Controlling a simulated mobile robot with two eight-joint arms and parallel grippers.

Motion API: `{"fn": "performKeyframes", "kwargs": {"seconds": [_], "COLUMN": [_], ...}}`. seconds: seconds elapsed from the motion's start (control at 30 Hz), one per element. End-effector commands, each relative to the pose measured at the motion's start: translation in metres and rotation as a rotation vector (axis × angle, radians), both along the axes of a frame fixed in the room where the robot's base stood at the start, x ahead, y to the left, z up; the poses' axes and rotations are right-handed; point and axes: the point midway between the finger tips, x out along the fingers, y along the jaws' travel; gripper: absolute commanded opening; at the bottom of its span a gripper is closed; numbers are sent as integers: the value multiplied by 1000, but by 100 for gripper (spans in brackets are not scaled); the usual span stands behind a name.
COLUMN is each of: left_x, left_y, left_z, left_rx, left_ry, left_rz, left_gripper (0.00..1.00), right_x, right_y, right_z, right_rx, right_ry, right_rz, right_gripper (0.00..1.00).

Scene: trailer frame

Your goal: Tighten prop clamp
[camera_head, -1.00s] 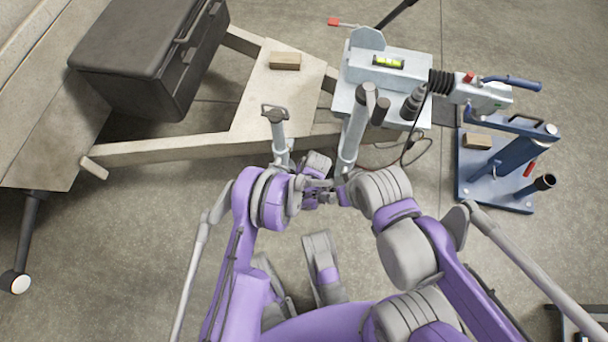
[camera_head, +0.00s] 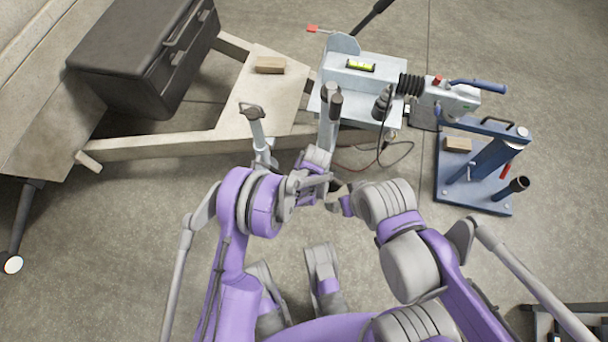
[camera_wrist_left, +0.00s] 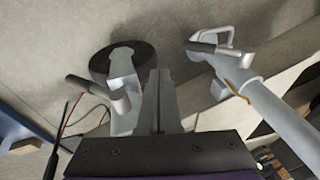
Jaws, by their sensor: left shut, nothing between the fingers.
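Two upright metal posts stand at the trailer frame in the head view: a prop tube with a looped top (camera_head: 258,130) on the left and a thicker grey tube with a dark-ended handle (camera_head: 328,108) on the right. My left gripper (camera_head: 322,186) is in front of their lower parts. In the left wrist view its grey fingers (camera_wrist_left: 158,100) are together and empty, between a tube with a lever handle (camera_wrist_left: 122,92) at left and a slanting tube (camera_wrist_left: 275,112) at right. Contact cannot be told. My right gripper (camera_head: 340,203) is close to the left one; its fingers are hidden.
A black toolbox (camera_head: 140,55) sits on the trailer frame (camera_head: 170,148). A wood block (camera_head: 270,66) lies on its plate. The coupling carries a spirit level (camera_head: 360,66). A blue stand (camera_head: 475,188) is at right, near loose cables (camera_head: 385,160). Floor at left front is open.

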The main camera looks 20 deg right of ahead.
Motion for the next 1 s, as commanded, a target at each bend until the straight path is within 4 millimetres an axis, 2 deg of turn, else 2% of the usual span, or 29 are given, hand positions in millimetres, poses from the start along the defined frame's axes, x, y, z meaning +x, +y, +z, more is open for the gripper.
{"fn": "performKeyframes", "kwargs": {"seconds": [0.2, 0.83, 0.93, 1.0], "left_x": [1, 2, 5, 9], "left_y": [2, 2, 9, 20], "left_z": [7, 8, 19, 36], "left_rx": [0, -1, -5, -13], "left_ry": [0, 0, 1, 3], "left_rz": [1, 2, 11, 26], "left_gripper": [0, 0, 0, 0], "right_x": [0, 0, 0, 0], "right_y": [0, 0, 0, 0], "right_z": [3, 3, 3, 3], "right_rx": [0, 0, 0, 0], "right_ry": [-1, -1, -1, -1], "right_rz": [0, 0, 0, 0], "right_gripper": [100, 100, 100, 100]}}
